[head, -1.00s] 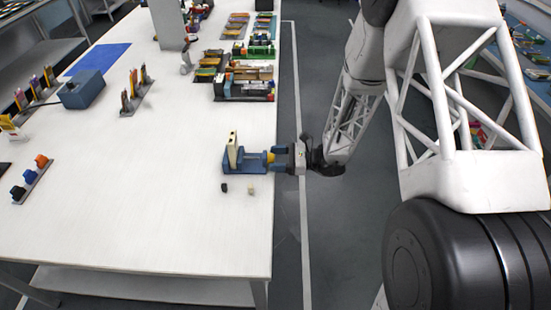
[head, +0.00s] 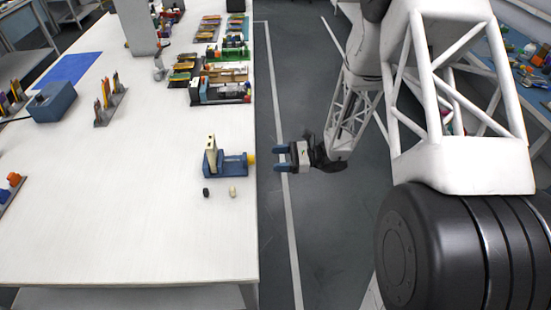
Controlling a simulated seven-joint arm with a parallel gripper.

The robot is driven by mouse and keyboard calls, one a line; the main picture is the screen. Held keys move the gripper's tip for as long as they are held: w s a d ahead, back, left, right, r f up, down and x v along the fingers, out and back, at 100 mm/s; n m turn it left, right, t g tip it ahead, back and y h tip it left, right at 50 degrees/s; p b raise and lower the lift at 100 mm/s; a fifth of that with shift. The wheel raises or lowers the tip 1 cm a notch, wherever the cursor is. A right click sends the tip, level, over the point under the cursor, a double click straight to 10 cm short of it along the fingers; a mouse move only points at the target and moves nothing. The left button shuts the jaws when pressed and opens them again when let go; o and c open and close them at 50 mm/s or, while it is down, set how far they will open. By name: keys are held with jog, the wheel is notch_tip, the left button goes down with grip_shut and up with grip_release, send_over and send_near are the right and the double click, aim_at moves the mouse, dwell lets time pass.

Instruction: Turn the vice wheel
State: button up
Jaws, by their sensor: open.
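The blue vice (head: 233,165) stands near the right edge of the white table, with a pale upright block (head: 211,150) with dark spots at its left end. The vice wheel (head: 252,158) is a small yellow piece at the vice's right end, at the table edge. My gripper (head: 276,158) is to the right of the wheel, past the table edge and over the floor. Its blue fingers are open and point left at the wheel, with a gap between. Nothing shows between the fingers.
A small black piece (head: 206,192) and a small cream piece (head: 232,192) lie in front of the vice. Racks with coloured parts (head: 220,88) stand farther back along the right side. A blue box (head: 52,101) is at the left. The table's middle is clear.

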aim_at(251, 160)
dwell(0.4)
jog(key=shift+d+m, duration=0.2)
jog(key=shift+m, duration=1.6)
jog(key=shift+a, duration=0.1)
jog(key=a, duration=0.7)
jog(key=shift+a, duration=0.3)
jog(key=c, duration=0.9)
